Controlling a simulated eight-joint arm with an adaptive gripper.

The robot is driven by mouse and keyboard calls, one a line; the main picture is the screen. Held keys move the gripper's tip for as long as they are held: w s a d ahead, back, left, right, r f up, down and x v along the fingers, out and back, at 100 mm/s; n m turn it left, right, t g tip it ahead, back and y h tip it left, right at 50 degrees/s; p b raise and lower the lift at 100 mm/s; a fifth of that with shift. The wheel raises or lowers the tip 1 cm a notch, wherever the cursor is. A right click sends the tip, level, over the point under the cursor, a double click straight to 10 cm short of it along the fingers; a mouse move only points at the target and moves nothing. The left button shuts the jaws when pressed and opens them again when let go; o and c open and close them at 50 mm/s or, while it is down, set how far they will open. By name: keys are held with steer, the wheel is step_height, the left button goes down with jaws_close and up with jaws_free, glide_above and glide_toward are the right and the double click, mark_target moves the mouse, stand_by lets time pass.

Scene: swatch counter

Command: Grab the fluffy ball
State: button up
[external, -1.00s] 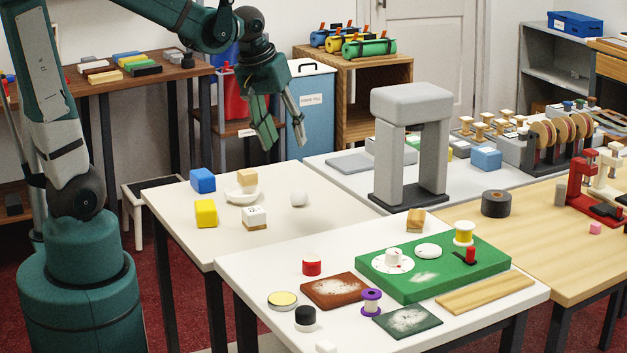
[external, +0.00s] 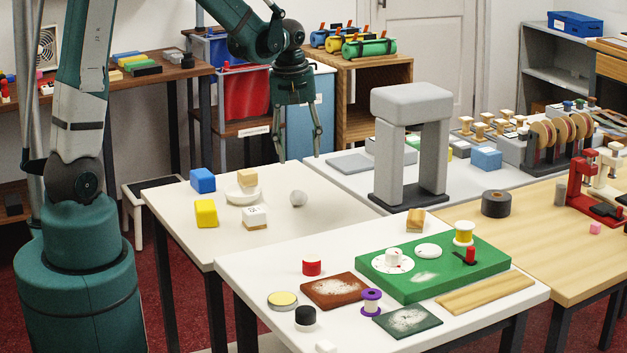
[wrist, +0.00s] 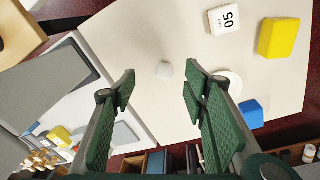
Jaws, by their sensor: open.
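A blue block (external: 203,180), a yellow block (external: 206,213) and a white block marked 05 (external: 255,217) stand left of the ball. A grey arch (external: 384,150) rises to the right. The tabletop around the ball is clear.

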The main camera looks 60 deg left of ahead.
mark_target(299, 189)
steer(key=w+a+f+n, duration=0.1)
steer(key=f, duration=0.1)
steer(key=a+f+n+g+p, duration=0.1)
steer(key=a+f, duration=0.1)
steer(key=w+a+f+n, duration=0.1)
steer(key=f, duration=0.1)
steer(key=shift+w+a+f, duration=0.15)
steer(key=shift+w+a, duration=0.15)
steer(key=shift+a, duration=0.1)
steer(key=shift+f, duration=1.25)
steer(key=shift+f, duration=0.15)
steer(key=shift+f+b, duration=0.35)
steer(key=shift+f, duration=2.1)
steer(key=c, duration=0.7)
